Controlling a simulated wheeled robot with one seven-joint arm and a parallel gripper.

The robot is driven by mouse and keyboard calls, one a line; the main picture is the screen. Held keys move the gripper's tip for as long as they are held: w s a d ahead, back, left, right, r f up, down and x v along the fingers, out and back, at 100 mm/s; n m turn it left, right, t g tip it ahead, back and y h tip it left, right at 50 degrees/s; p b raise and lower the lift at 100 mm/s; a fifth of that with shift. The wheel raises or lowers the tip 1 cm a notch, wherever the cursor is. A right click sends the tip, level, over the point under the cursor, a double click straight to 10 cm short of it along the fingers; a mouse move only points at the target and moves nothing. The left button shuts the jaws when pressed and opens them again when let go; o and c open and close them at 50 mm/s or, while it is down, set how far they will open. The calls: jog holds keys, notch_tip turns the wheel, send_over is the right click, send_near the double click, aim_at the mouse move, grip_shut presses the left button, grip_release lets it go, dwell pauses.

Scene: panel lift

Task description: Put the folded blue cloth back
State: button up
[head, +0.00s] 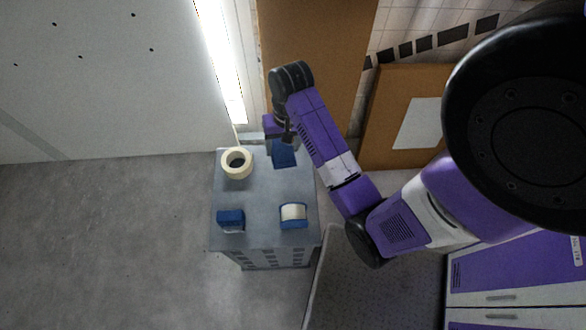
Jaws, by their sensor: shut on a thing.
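The folded blue cloth (284,156) shows in the head view at the far side of a grey stand (264,188). My gripper (286,138) reaches down from above and is shut on the cloth's upper part. The arm hides part of the gripper, and the fingertips are too small to make out clearly. I cannot tell whether the cloth touches the stand's top or hangs just above it.
On the stand are a cream tape roll (237,163) at left, a small dark blue block (231,220) at front left and a blue-and-white roll-like item (293,214) at front right. The middle of the top is clear. A brown board (375,142) leans behind, right.

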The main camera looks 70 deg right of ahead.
jog(key=shift+m+g+h, duration=0.3)
jog(key=shift+m+g, duration=0.1)
jog(key=shift+m, duration=0.4)
jog(key=s+d+r, duration=0.1)
jog(key=d+r, duration=0.1)
jog(key=shift+s+d+r, duration=0.35)
jog(key=shift+r, duration=0.05)
jog(key=f+b, duration=0.1)
jog(key=f, duration=0.4)
jog(key=f+b, duration=0.2)
jog(key=f, duration=0.2)
jog(key=f+b, duration=0.2)
jog(key=f, duration=0.3)
jog(key=shift+s+d+f, duration=0.2)
jog(key=shift+s+f, duration=0.1)
jog(key=shift+f, duration=2.5)
jog(key=o, duration=1.2)
jog(key=shift+r, duration=0.1)
